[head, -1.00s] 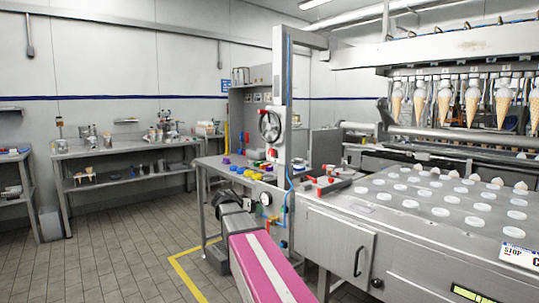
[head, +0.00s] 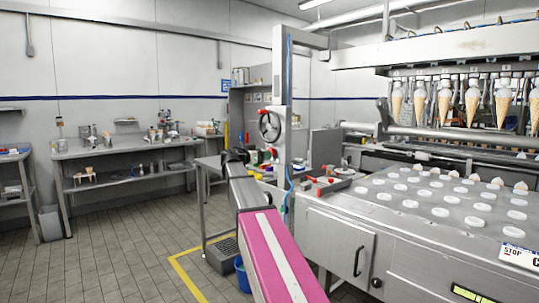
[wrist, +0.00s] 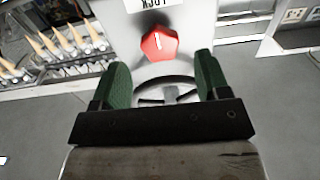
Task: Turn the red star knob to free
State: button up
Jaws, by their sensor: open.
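The red star knob (wrist: 158,43) shows in the wrist view on a pale metal face, with a short white mark on its front. The mark points roughly up and down in that picture. My gripper (wrist: 161,64) is open, with green fingers to the left and right below the knob. Nothing is between the fingers in contact with them, and the knob is beyond the tips. A white label (wrist: 155,4) with upside-down lettering is cut off at the top edge.
A spoked handwheel (wrist: 168,96) shows between the fingers in the wrist view, and a handwheel (head: 270,125) is on the column (head: 281,90) in the head view. The cone machine (head: 430,210) fills the right. A bench (head: 130,148) stands left; the floor between is clear.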

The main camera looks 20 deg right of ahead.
jog(key=x, duration=0.4)
jog(key=shift+d, duration=0.15)
jog(key=c, duration=0.9)
